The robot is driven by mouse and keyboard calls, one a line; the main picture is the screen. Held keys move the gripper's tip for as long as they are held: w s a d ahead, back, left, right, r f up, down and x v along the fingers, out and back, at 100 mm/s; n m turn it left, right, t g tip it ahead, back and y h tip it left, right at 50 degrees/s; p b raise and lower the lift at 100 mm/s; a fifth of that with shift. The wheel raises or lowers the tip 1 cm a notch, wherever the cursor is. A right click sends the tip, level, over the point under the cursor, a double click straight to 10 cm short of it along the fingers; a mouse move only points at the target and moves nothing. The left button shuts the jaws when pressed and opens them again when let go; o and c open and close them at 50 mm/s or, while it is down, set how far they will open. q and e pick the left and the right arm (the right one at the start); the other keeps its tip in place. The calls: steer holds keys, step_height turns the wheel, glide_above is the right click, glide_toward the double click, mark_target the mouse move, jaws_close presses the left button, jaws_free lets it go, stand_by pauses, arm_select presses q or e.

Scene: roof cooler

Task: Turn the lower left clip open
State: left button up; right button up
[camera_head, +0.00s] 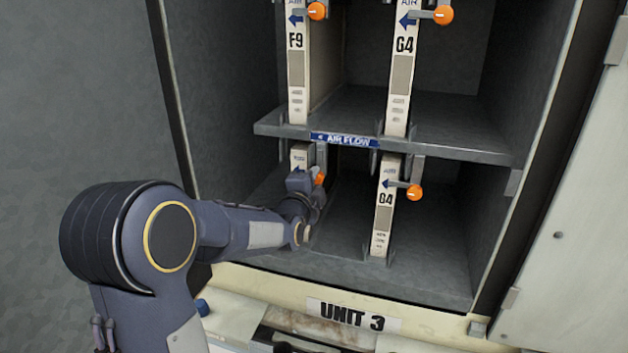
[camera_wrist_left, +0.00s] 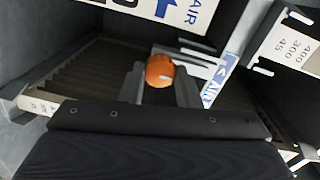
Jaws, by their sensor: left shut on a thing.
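The lower left clip has an orange knob (camera_head: 320,179) at the front of the lower left filter (camera_head: 299,155) in the lower bay. My left gripper (camera_head: 312,185) reaches it from the left and is shut on the knob. In the left wrist view the orange knob (camera_wrist_left: 160,70) sits between the two grey fingertips (camera_wrist_left: 160,88). The gripper hides most of the clip's arm, so its exact angle is hard to tell. Most of the lower left filter is hidden behind my gripper. My right gripper is not in view.
The lower right clip knob (camera_head: 414,192) sticks out right of its G4 filter (camera_head: 384,205). Two more orange-knobbed clips (camera_head: 317,11) (camera_head: 443,15) are above the shelf (camera_head: 460,147). The cabinet's right wall and a pale door panel (camera_head: 570,220) bound the right side.

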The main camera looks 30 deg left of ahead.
arm_select(q)
steer(key=shift+f, duration=0.1)
stand_by(0.4)
steer(key=o, duration=1)
steer(key=shift+c, duration=0.2)
steer(key=shift+s, duration=0.1)
steer(key=v, duration=0.7)
steer(key=shift+s+d, duration=0.15)
steer(key=shift+s, duration=0.2)
